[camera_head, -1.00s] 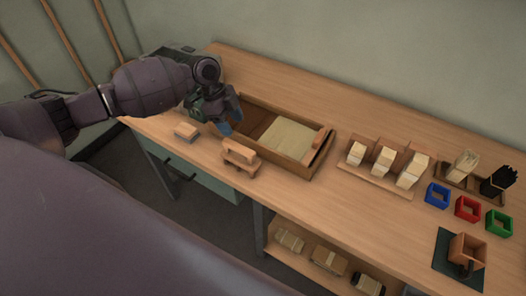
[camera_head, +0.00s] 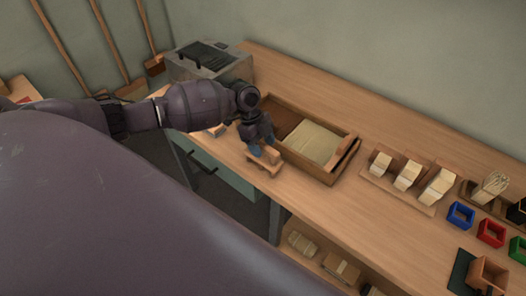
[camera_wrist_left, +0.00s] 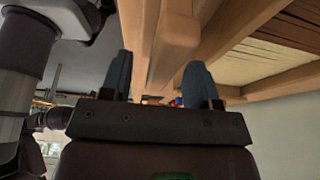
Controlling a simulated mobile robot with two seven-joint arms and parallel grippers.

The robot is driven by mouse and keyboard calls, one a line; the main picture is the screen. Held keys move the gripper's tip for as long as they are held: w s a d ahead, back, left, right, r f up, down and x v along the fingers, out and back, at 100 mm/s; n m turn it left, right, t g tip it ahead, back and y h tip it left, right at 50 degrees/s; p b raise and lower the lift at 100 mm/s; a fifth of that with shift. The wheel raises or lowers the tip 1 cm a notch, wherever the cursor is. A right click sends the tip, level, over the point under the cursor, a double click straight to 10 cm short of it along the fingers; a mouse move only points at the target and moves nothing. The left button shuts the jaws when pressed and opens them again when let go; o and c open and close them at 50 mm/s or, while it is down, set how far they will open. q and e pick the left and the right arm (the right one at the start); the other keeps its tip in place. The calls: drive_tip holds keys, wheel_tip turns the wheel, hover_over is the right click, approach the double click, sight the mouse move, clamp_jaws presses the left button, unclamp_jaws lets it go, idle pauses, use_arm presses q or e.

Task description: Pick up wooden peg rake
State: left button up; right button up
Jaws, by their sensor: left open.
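A small wooden piece with a raised bar, which looks like the wooden peg rake (camera_head: 266,166), stands near the front edge of the bench, just left of the shallow wooden tray (camera_head: 318,176). My left gripper (camera_head: 263,149) is open with blue fingertips, right at the piece's upper part and partly covering it. In the left wrist view a wooden bar (camera_wrist_left: 176,38) shows between and beyond the two spread fingers (camera_wrist_left: 160,85). I cannot tell whether the fingers touch it. My right gripper is not in view.
The tray holds a pale sheet (camera_head: 313,142). To the right are a holder with pale blocks (camera_head: 407,176) and small blue (camera_head: 461,215) and red (camera_head: 491,233) boxes. A grey box (camera_head: 207,63) stands at the far left end. The bench behind the tray is clear.

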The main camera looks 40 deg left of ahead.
use_arm(q)
drive_tip(key=shift+x, duration=1.25)
drive_tip(key=shift+c, duration=0.3)
clamp_jaws()
